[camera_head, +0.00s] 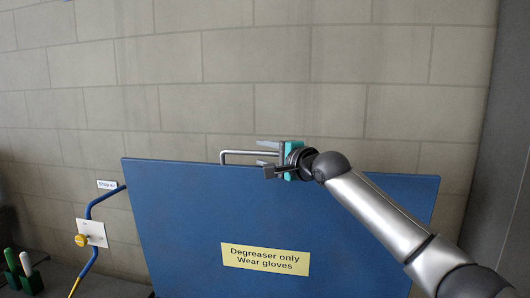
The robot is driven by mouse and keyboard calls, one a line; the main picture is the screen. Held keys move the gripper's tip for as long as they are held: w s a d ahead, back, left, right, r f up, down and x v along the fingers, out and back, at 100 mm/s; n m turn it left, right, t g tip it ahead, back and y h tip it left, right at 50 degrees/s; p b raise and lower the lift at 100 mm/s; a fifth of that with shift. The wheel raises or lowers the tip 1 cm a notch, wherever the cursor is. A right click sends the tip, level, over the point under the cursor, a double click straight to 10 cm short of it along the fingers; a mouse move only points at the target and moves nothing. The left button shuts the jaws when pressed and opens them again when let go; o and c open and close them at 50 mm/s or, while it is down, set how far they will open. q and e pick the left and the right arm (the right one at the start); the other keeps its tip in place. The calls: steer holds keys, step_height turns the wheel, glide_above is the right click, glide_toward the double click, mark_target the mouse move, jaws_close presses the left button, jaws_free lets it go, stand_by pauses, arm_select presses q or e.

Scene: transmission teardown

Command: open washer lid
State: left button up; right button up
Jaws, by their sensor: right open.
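The washer lid (180,220) is a large blue panel that stands raised in the middle of the view, its broad face toward me. A yellow label (265,259) on it reads "Degreaser only Wear gloves". A grey bar handle (235,153) shows at its top edge. My right gripper (265,155) is at the right part of the handle, its arm coming in from the lower right. Its jaws are open, with fingers near the bar; whether they touch it I cannot tell. The washer's tub is not visible. My left gripper is out of view.
A block wall (330,80) stands behind the lid. At the left are a blue hose (97,203), a yellow valve knob (81,240) on a pale plate, and a green holder (28,280) with marker-like items. A dark grey surface (505,190) rises at the right edge.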

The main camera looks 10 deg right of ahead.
jaws_close()
stand_by(0.4)
stand_by(1.1)
